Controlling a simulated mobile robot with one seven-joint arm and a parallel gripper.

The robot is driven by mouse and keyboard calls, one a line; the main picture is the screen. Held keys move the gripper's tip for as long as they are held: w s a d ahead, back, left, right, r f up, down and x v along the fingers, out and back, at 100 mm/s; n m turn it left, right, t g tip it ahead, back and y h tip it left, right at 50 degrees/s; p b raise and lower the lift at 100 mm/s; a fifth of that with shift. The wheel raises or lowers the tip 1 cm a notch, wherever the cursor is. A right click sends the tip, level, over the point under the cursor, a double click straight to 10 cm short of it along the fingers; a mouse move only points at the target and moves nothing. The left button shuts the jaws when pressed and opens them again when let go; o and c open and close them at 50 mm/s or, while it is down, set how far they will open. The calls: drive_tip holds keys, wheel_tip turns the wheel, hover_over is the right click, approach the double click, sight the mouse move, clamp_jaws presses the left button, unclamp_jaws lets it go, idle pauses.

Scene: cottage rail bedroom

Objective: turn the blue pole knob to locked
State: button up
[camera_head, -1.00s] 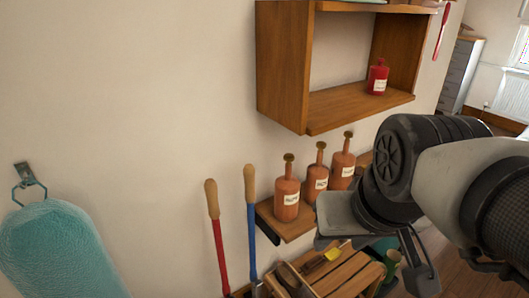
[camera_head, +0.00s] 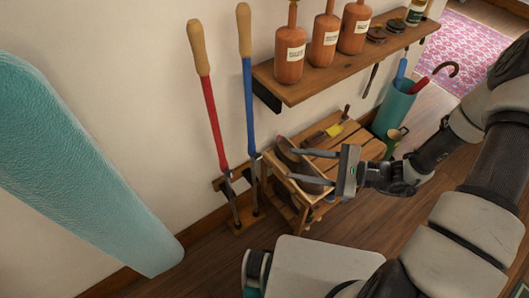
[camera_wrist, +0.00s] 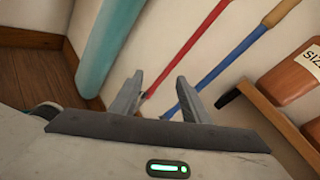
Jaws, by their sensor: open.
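The blue pole (camera_head: 249,105) stands beside the wall with a long wooden grip (camera_head: 243,30) on top. Its lower end meets a small dark metal fitting (camera_head: 255,178) near the floor. In the wrist view the blue pole (camera_wrist: 222,78) slants down toward my right finger. No separate knob or locked mark is clear. My gripper (camera_head: 283,166) is open and empty, its fingers pointing left toward the lower part of the poles. In the wrist view my gripper (camera_wrist: 158,95) has its fingers apart, with the poles' lower ends partly hidden behind them.
A red pole (camera_head: 213,120) stands just left of the blue one. A wall shelf (camera_head: 330,65) with several brown bottles is to the right. A slatted wooden stand (camera_head: 345,150) lies below it.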

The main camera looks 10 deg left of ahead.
sight(259, 157)
wheel_tip(259, 157, down, 21)
drive_tip(key=w+m+t+h+b, duration=0.2)
drive_tip(key=m+t+b, duration=0.2)
drive_tip(key=m+t, duration=0.8)
drive_tip(key=shift+m+g, duration=0.4)
drive_tip(key=shift+g, duration=0.2)
drive_tip(key=b+x, duration=0.2)
drive_tip(key=x, duration=1.5)
drive_tip(key=shift+a+b, duration=0.3)
drive_tip(key=shift+b, duration=0.1)
drive_tip(key=c, duration=1)
